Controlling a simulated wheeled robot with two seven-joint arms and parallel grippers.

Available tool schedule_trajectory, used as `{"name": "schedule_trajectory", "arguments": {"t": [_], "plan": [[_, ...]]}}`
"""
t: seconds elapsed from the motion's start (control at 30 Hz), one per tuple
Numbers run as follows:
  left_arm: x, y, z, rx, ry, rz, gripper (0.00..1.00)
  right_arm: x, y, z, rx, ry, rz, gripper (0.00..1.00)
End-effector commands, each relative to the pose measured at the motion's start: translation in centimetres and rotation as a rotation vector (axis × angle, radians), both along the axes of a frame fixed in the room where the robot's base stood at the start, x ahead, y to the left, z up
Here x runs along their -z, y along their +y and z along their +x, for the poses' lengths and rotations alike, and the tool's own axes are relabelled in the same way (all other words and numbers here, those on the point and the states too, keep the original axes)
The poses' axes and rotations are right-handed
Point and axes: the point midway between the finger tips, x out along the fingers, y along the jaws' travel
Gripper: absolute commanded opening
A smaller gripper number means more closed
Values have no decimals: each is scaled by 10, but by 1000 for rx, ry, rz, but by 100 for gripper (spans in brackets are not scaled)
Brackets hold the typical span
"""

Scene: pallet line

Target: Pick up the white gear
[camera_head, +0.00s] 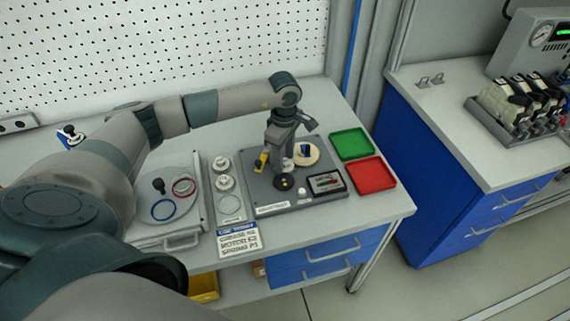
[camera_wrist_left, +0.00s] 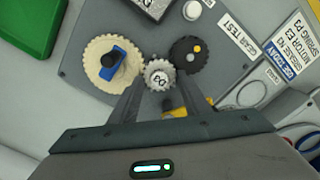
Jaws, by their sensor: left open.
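A small white gear (camera_wrist_left: 158,75) with dark marking on its face sits on the grey test plate (camera_wrist_left: 215,62) in the left wrist view. It lies between a larger cream gear (camera_wrist_left: 92,58) and a black gear (camera_wrist_left: 188,53), seeming to touch both. My left gripper (camera_wrist_left: 157,92) is open, with its two fingers pointing at the small gear and one on either side of its near edge. I cannot tell how high the fingertips are above it. In the head view my left gripper (camera_head: 287,160) points down over the plate and mostly hides that gear. My right gripper is not in view.
A blue piece with a black knob (camera_wrist_left: 117,58) stands on the cream gear. A yellow part (camera_head: 262,160) is beside my gripper. Green (camera_head: 352,144) and red (camera_head: 371,175) trays lie right of the plate. A strip with round white parts (camera_head: 225,183) lies left.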

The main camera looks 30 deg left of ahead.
Motion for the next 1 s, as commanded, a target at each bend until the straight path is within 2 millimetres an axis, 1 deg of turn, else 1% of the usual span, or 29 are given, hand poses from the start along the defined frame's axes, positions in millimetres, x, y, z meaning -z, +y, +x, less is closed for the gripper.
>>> {"name": "schedule_trajectory", "arguments": {"t": [0.2,0.23,0.27,0.3,0.37,0.4,0.77,0.87,1.0], "plan": [[0,0,0,0,0,0,43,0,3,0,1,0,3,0],[0,0,0,0,0,0,41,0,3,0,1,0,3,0],[0,0,0,0,0,0,33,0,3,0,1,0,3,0],[0,0,0,0,0,0,24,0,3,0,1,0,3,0],[0,0,0,0,0,0,10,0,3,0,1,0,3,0],[0,0,0,0,0,0,0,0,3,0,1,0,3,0],[-2,0,0,0,-1,-1,0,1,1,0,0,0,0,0],[-5,0,1,0,-2,-1,0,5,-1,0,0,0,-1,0],[-17,0,1,2,-5,-1,0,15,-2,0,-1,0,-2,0]]}}
